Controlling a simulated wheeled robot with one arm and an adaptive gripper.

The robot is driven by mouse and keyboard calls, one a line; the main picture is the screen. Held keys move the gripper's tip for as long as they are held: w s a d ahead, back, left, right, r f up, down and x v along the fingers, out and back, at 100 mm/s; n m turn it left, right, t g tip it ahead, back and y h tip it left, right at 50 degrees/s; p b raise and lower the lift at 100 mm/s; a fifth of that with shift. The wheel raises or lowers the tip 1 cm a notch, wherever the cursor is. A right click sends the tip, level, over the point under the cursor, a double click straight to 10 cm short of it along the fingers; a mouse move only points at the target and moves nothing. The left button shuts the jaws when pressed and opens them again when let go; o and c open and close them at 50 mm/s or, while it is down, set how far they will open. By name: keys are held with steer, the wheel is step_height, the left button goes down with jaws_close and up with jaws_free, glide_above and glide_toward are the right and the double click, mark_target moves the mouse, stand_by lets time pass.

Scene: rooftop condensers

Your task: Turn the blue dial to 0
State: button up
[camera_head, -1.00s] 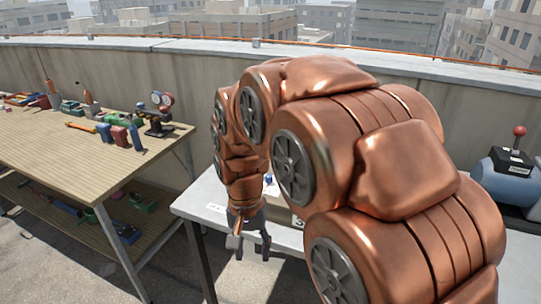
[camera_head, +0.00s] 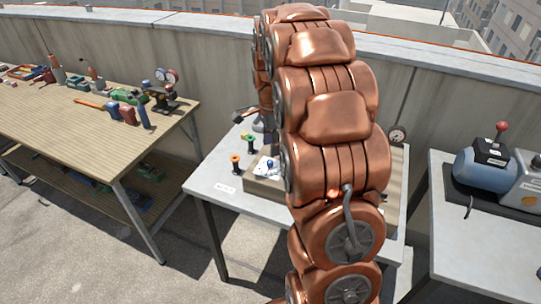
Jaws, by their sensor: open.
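A small blue knob (camera_head: 270,163), which looks like the blue dial, shows on a white plate on top of a beige box (camera_head: 262,187). The box sits on the grey middle table. The knob's setting and any markings are too small to read. My copper arm covers much of the box. My gripper (camera_head: 245,114) shows only in part, as dark finger pieces left of the arm. It is above and behind the blue knob in the picture, apart from it, open, with nothing seen in it.
Orange (camera_head: 235,158) and green (camera_head: 250,143) spool-like pieces stand left of the box. A gauge (camera_head: 397,135) shows right of my arm. A wooden bench (camera_head: 70,130) with tools is at left; a table with a blue tank (camera_head: 482,165) is at right. A parapet wall runs behind.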

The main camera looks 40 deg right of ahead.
mark_target(271, 161)
steer(key=shift+f+p, duration=0.65)
steer(key=shift+f, duration=2.4)
jaws_close()
